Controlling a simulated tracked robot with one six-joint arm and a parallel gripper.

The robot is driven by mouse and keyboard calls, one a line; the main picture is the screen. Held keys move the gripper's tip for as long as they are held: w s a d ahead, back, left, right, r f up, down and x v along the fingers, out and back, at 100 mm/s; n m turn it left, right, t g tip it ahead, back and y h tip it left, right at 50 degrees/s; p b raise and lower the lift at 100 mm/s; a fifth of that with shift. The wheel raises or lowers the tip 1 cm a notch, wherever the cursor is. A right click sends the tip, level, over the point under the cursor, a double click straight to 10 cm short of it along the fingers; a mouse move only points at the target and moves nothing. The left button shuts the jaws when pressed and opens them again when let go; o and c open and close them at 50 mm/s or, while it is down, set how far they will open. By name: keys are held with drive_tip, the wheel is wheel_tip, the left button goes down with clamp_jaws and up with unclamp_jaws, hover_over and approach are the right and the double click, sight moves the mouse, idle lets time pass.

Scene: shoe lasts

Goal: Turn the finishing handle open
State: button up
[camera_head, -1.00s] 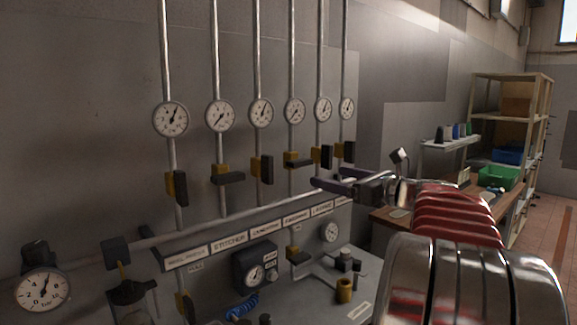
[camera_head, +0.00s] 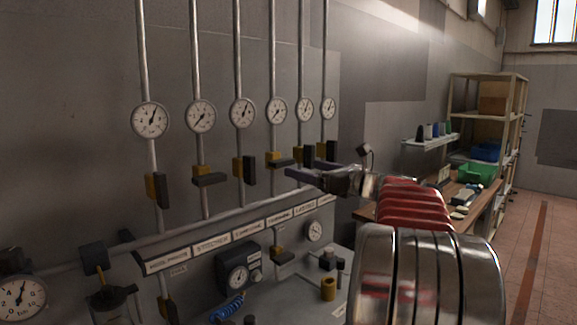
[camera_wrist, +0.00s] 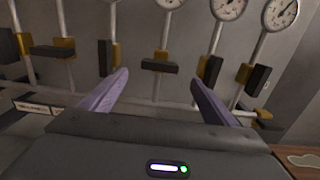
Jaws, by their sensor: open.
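A row of pipes on the grey wall carries valves with yellow bodies and black handles. The labels below are too small to read surely, so I cannot tell which handle is the finishing one. The fourth handle from the left (camera_head: 281,161) lies level; in the wrist view it (camera_wrist: 159,66) appears between my fingertips. The second handle (camera_head: 209,179) is also level. The first (camera_head: 164,190), third (camera_head: 249,169), fifth (camera_head: 308,155) and sixth (camera_head: 331,151) hang upright. My gripper (camera_head: 303,174), with purple fingers, is open and empty in front of the pipes; it also shows in the wrist view (camera_wrist: 158,78).
Each pipe has a round gauge above its valve, such as the fourth gauge (camera_head: 277,111). A label strip (camera_head: 232,238) and a long sloping pipe run below. A bench with a green bin (camera_head: 475,172) and a shelf rack (camera_head: 487,100) stand right. Floor (camera_head: 545,240) is clear there.

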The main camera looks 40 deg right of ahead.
sight(286, 163)
drive_tip(key=w, duration=0.8)
drive_tip(key=shift+w+a, duration=0.1)
drive_tip(key=c, duration=1.1)
